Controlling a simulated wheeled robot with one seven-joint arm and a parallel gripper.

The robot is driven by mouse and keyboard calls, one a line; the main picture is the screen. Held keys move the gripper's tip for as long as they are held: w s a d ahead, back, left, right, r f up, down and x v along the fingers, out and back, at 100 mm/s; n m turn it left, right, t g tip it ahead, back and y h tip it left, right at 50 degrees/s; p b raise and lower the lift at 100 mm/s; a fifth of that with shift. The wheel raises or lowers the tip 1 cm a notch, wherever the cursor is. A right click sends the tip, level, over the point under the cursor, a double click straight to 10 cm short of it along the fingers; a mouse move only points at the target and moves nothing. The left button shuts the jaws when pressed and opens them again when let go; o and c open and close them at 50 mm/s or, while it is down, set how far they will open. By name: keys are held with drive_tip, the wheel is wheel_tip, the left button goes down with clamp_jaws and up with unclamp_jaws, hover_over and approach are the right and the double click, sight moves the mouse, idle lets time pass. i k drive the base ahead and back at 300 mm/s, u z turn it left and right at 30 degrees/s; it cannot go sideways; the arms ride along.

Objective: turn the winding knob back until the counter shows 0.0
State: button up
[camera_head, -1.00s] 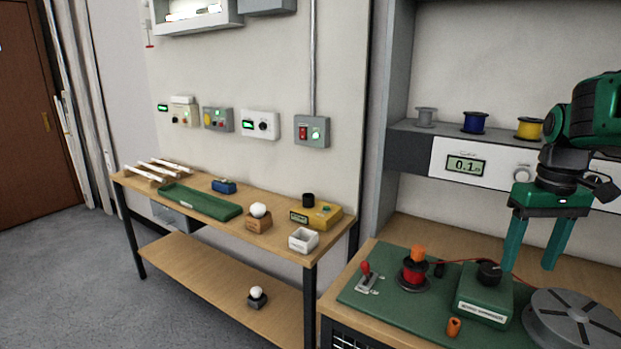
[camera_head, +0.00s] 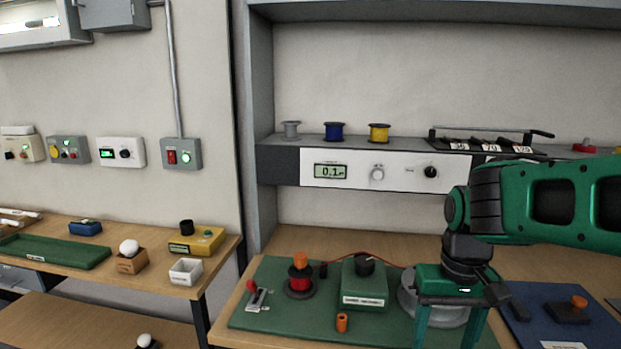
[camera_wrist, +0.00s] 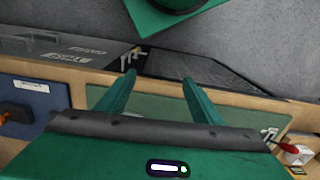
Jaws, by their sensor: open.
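The display (camera_head: 331,171) on the white panel at the back shows about 0.1; its last mark is unclear. A pale knob (camera_head: 377,173) and a black knob (camera_head: 430,172) sit to its right. Another black knob (camera_head: 364,266) tops the green box (camera_head: 364,290) on the green mat. The box's label is too small to read, so I cannot tell which is the winding knob. My gripper (camera_head: 447,326) is open and empty, right of the green box and in front of the grey slotted disc (camera_head: 408,292). Its spread fingers (camera_wrist: 158,80) show in the wrist view, with nothing between them.
A red spool (camera_head: 299,282) with an orange top, a red-handled lever (camera_head: 257,298) and an orange cylinder (camera_head: 342,322) stand on the green mat (camera_head: 270,322). A blue mat (camera_head: 535,325) lies right. A yellow box (camera_head: 205,241) with a display stands on the left bench.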

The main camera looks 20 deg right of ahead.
sight(365, 265)
drive_tip(key=u, duration=0.05)
drive_tip(key=k, duration=0.85)
drive_tip(key=z, duration=0.45)
drive_tip(key=i, duration=1)
